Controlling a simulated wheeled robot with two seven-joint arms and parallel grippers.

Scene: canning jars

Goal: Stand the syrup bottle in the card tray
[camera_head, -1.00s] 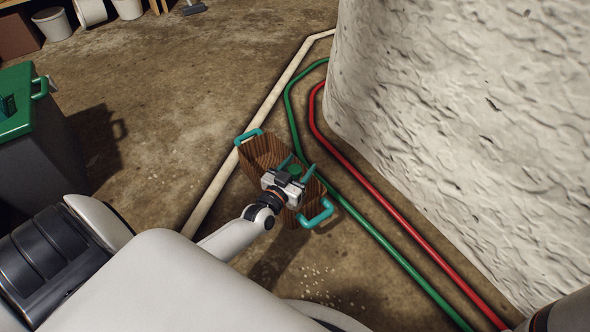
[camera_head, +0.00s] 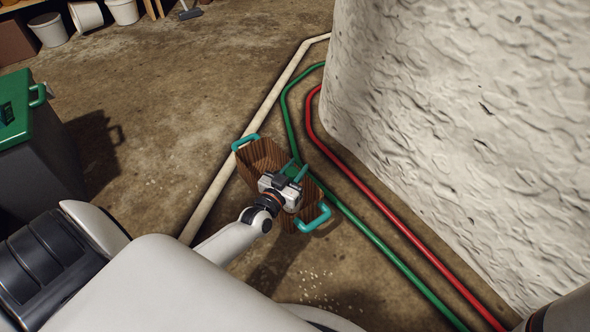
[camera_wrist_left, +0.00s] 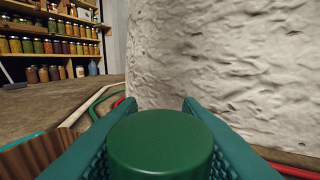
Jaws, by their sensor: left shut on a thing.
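My left gripper (camera_head: 295,172) is over the brown, wood-patterned tray with teal handles (camera_head: 262,156), which stands on the floor. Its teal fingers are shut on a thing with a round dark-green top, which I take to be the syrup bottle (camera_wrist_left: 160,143). That green top fills the space between the fingers in the left wrist view. The bottle's body is hidden below the top, so I cannot tell whether it touches the tray floor. My right gripper is not in view.
A white rough wall (camera_head: 450,130) rises to the right. Green (camera_head: 380,244), red (camera_head: 400,218) and cream (camera_head: 225,172) pipes run along the floor. A dark bin with a green lid (camera_head: 15,118) stands left. Shelves of jars (camera_wrist_left: 50,45) are far off.

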